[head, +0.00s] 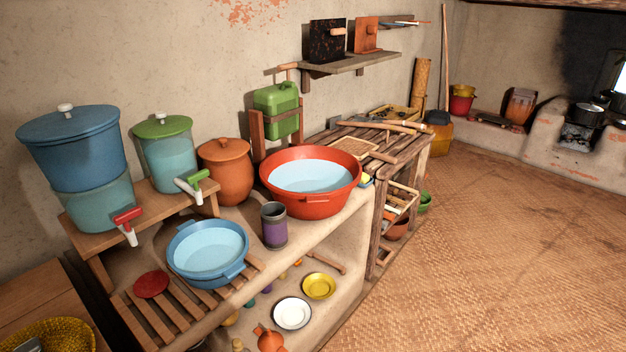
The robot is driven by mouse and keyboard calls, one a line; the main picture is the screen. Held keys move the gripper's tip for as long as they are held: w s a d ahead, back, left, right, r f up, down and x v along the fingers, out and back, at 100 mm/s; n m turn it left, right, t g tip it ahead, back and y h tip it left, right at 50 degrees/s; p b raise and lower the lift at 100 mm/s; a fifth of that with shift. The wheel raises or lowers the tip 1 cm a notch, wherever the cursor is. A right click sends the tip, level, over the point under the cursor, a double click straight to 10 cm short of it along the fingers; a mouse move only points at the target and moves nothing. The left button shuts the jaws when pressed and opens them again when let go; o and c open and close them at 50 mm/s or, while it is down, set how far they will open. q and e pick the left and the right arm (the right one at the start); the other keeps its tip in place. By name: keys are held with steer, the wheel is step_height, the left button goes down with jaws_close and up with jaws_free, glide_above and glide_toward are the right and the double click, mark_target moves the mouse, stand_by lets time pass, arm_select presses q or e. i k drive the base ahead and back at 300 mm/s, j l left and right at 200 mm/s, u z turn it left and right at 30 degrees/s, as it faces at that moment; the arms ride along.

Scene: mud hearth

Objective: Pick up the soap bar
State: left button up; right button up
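I cannot make out a soap bar for certain in the head view. A small yellow and dark item (366,180) sits at the right of the red basin (310,203), partly hidden by it; it may be a sponge or soap, but it is too small to tell. A flat red round item (151,284) lies on the wooden slats left of the blue basin (207,283). Both basins hold water. Neither of my grippers is in view.
A purple and grey cup (273,226) stands between the basins. Blue (72,140) and green-lidded (165,155) water containers with taps stand on a wooden stand. A clay pot (227,175) is behind. A wooden rack (385,150) adjoins at right. The woven floor (490,240) is clear.

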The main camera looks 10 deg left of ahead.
mark_target(365, 179)
steer(key=i+l+z, duration=0.5)
steer(key=i, duration=0.2)
steer(key=i+l+z, duration=0.2)
steer(key=i, duration=0.2)
steer(key=i+l, duration=0.1)
steer(key=i, duration=0.9)
steer(key=i+l, duration=0.1)
steer(key=i, duration=0.85)
steer(key=i+u, duration=0.6)
steer(key=u, duration=0.15)
steer(key=i+l+u, duration=0.25)
steer(key=u, duration=0.15)
steer(key=i+l+u, duration=0.35)
steer(key=k+j, duration=0.05)
steer(key=j, duration=0.05)
